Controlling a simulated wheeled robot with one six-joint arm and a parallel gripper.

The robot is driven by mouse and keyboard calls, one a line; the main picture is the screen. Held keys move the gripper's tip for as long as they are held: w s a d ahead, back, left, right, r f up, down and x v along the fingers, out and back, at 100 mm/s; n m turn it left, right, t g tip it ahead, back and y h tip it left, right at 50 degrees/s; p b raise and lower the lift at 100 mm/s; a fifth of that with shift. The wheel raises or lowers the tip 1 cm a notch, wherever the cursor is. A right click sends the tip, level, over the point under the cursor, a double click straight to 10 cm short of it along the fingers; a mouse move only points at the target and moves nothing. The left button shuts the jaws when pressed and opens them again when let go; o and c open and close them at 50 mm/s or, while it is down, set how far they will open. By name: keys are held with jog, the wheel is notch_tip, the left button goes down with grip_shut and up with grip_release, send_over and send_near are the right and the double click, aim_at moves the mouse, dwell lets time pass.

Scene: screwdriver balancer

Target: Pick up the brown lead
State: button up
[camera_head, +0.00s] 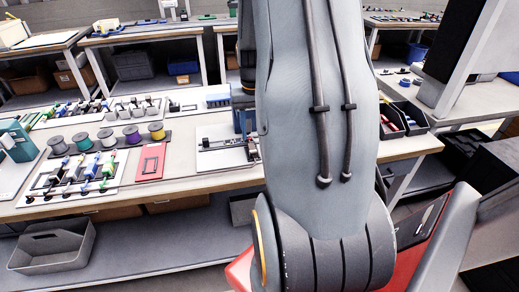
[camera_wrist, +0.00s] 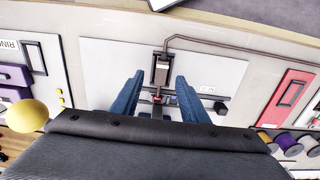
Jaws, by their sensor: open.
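The brown lead (camera_wrist: 235,45) shows in the wrist view as a thin line across the bench, running from a dark brown block (camera_wrist: 160,68) up and to the right. The block lies on a white board (camera_wrist: 105,70). My gripper (camera_wrist: 158,95) is open, its two blue fingers on either side of a small dark part with a red spot below the block. I cannot tell whether the fingers touch anything.
A red plate (camera_head: 151,162) and several wire spools (camera_head: 106,138) stand left of the board in the head view. A rack of coloured tools (camera_head: 82,172) lies further left. A black bin (camera_head: 403,120) is on the right. The bench front has a bare strip.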

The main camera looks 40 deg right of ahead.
aim_at(252, 148)
jog(key=shift+w+a+f+p, duration=0.15)
jog(key=shift+f+p, duration=0.1)
jog(key=shift+f, duration=0.45)
jog(key=shift+w+a+f+p, duration=0.1)
jog(key=shift+f+p, duration=0.1)
jog(key=shift+f, duration=0.5)
jog(key=shift+w+d+f+p, duration=0.15)
jog(key=shift+f+p, duration=0.2)
jog(key=shift+f, duration=0.75)
jog(key=shift+w+d+f+p, duration=0.1)
jog(key=shift+f+p, duration=0.25)
jog(key=shift+f, duration=0.75)
grip_shut()
